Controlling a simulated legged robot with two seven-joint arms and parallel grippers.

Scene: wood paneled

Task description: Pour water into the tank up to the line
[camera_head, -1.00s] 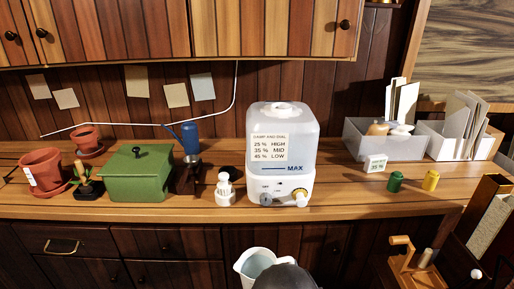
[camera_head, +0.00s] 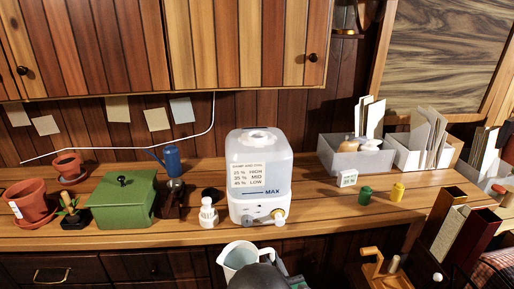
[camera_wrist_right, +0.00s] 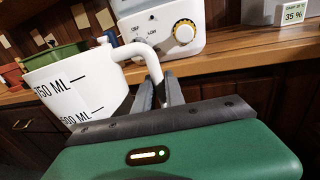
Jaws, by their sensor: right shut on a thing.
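The tank (camera_head: 262,163) is a translucent white box on a white base on the counter, with an opening on top, a paper label and a blue MAX line low on its front. Its water level is hard to tell. My right gripper (camera_wrist_right: 160,92) is shut on the handle of a white measuring jug (camera_head: 237,254), roughly upright in front of the counter edge, below the tank's top. The jug's marks show in the right wrist view (camera_wrist_right: 75,90). Its inside looks pale blue. My left gripper is out of view.
Cabinets (camera_head: 250,45) hang above. Air above the tank's opening is clear.

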